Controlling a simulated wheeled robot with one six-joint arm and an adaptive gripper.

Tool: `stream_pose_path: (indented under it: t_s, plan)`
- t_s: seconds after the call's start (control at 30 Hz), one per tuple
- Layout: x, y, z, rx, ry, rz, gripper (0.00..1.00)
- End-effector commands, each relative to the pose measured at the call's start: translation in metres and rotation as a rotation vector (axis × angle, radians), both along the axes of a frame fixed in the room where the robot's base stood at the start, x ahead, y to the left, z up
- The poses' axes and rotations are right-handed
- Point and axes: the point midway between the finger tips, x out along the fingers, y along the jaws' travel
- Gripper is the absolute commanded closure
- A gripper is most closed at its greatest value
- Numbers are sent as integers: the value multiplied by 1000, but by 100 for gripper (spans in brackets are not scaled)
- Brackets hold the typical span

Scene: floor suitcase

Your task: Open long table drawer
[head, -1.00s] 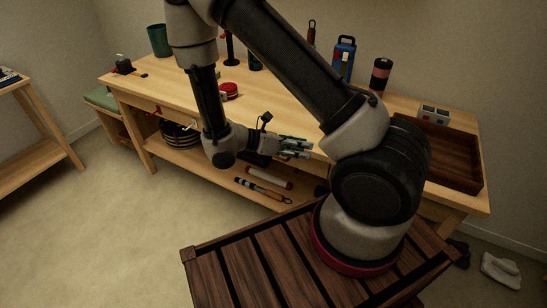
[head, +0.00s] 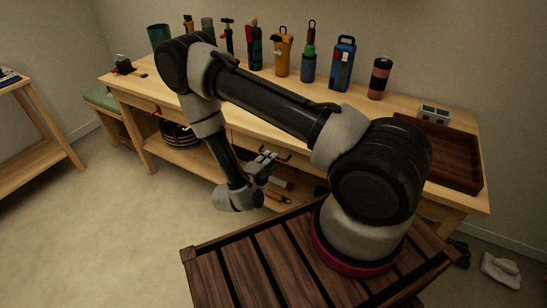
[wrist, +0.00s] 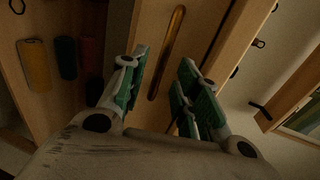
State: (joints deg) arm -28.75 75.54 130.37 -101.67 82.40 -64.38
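The long wooden table (head: 150,88) stands against the back wall. A drawer front (head: 242,142) under its top is partly hidden behind my arm and appears closed. In the wrist view, a long brass-coloured bar handle (wrist: 167,52) runs up the drawer front (wrist: 190,30). My gripper (head: 265,158) is in front of the table, facing the drawer. In the wrist view my gripper (wrist: 166,68) has its green-padded fingers spread, one on each side of the handle's line. The handle seems to lie beyond the fingertips; contact is not visible.
Bottles and tools, including a blue case (head: 343,65) and an orange bottle (head: 283,52), stand along the table's back. A dark wooden tray (head: 465,180) is at the right end. A lower shelf (head: 185,157) holds stacked plates (head: 177,135). Open floor lies left.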

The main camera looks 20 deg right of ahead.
Motion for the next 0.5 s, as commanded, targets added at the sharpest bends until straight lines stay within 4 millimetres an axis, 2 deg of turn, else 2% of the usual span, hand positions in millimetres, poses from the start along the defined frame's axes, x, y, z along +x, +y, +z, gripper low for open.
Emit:
stream_pose_path:
  t_s: [0.2,0.5]
  plan:
    - [18,-26,-6,1,-1,-4,68]
    - [24,-32,-8,1,-3,-1,68]
